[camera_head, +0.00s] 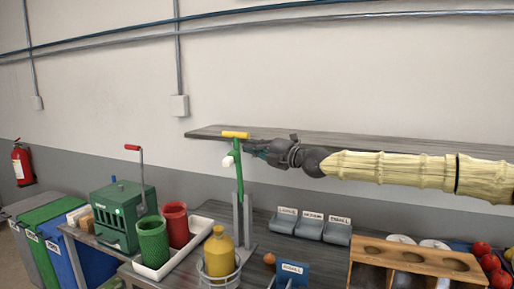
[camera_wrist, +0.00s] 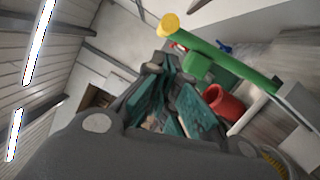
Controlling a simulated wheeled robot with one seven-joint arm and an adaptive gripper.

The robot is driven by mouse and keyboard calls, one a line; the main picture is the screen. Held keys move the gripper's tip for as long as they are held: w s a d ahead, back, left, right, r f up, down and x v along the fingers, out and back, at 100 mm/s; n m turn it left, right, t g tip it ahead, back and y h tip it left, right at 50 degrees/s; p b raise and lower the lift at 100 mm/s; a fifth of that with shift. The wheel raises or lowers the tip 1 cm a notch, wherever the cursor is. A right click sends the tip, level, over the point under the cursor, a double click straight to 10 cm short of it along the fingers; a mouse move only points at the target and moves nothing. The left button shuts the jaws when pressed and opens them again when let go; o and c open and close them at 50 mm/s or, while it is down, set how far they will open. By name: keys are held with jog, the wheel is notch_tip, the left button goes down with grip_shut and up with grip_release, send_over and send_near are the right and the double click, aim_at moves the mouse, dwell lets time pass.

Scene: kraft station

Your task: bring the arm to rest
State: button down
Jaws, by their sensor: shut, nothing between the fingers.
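My gripper (camera_head: 250,148) is at the end of my arm, which reaches in level from the right above the bench. It is shut and empty. Its tips are close beside a green upright tool (camera_head: 238,160) with a yellow crossbar handle (camera_head: 235,134); I cannot tell whether they touch. In the wrist view the dark fingers with teal pads (camera_wrist: 165,75) come together, and the green tool (camera_wrist: 225,62) with its yellow end (camera_wrist: 169,24) lies just beyond them.
A grey shelf (camera_head: 400,142) runs along the wall behind my arm. Below stand a yellow bottle (camera_head: 219,250), red (camera_head: 175,225) and green (camera_head: 153,241) cylindrical containers, a green crank machine (camera_head: 118,212), labelled bins (camera_head: 310,228) and a wooden rack (camera_head: 415,260). The space above the bins is open.

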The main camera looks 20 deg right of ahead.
jog(key=s+a+f+n+g+h, duration=0.1)
jog(key=s+a+f+n+g, duration=0.35)
jog(key=f, duration=0.75)
jog(key=s+a+f+n+g, duration=0.2)
jog(key=a+f+n, duration=0.3)
jog(key=a+f, duration=0.5)
jog(key=s+a+f+n+g+h, duration=0.1)
jog(key=s+a+f+n+g, duration=0.25)
jog(key=f, duration=1.05)
jog(key=s+a+f+n+g+h, duration=0.1)
jog(key=s+f+n+g+h, duration=0.1)
jog(key=s+f+n, duration=0.55)
jog(key=s+a+f+n+g+h, duration=0.1)
jog(key=s+f+n+g+h, duration=0.15)
jog(key=s+f, duration=0.9)
jog(key=s+d+f+n+h, duration=0.1)
jog(key=s+f+n, duration=0.4)
jog(key=s+n, duration=0.2)
jog(key=s+d+f+n+g, duration=0.1)
jog(key=s+f+n, duration=0.4)
jog(key=s, duration=0.5)
jog(key=s+d+f+n+g+h, duration=0.1)
jog(key=s+d+f+n, duration=0.2)
jog(key=s+n, duration=0.6)
notch_tip(320, 180, down, 2)
jog(key=shift+s+d+f+n+h, duration=0.1)
jog(key=shift+s+d+n+h, duration=0.15)
jog(key=shift+n+h, duration=0.1)
